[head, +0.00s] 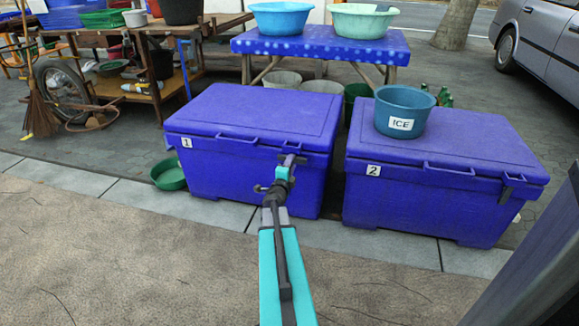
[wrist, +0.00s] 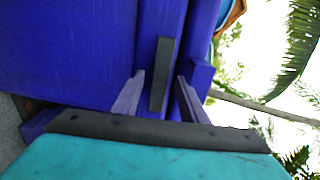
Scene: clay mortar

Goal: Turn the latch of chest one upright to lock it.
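Chest one (head: 225,170) is the blue, closed chest on the left, labelled 1. Its latch (wrist: 160,75) is a dark grey bar in the wrist view. It lies roughly along the seam between the chest body (wrist: 70,45) and the lid (wrist: 203,35), so it is sideways rather than upright. My gripper (head: 290,161) is at the right part of the chest's front. In the wrist view its two grey fingers stand apart, one on each side of the latch, with a gap visible on both sides. In the head view my gripper largely hides the latch.
Chest two (head: 425,200) stands to the right with a blue ICE basin (head: 404,110) on its lid. A green basin (head: 168,175) lies left of chest one. A blue table (head: 320,45) with basins stands behind. The pavement in front (head: 120,250) is clear.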

